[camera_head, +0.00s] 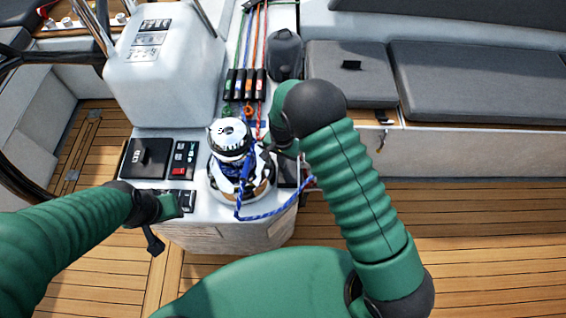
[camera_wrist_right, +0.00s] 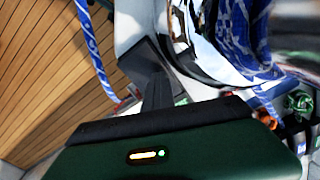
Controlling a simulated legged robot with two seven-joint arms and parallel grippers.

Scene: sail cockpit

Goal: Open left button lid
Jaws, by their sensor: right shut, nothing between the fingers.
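The console (camera_head: 215,233) carries a chrome winch (camera_head: 232,165) with blue rope around it. A small dark part (camera_head: 288,173) shows right of the winch; I cannot tell which of these is the left button lid. My right gripper (camera_wrist_right: 158,92) is shut and empty, pointing down beside the winch's right side, close to a grey-black part (camera_wrist_right: 143,58). My left gripper (camera_head: 163,215) hangs at the console's front left edge; its jaw state is unclear.
The blue rope (camera_head: 270,213) loops off the winch near my right gripper. A black square panel (camera_head: 147,158) lies at the console's left. Rope clutches (camera_head: 243,84) and a dark bag (camera_head: 285,54) stand behind. Grey seat cushions (camera_head: 480,75) line the right. The wooden floor is clear.

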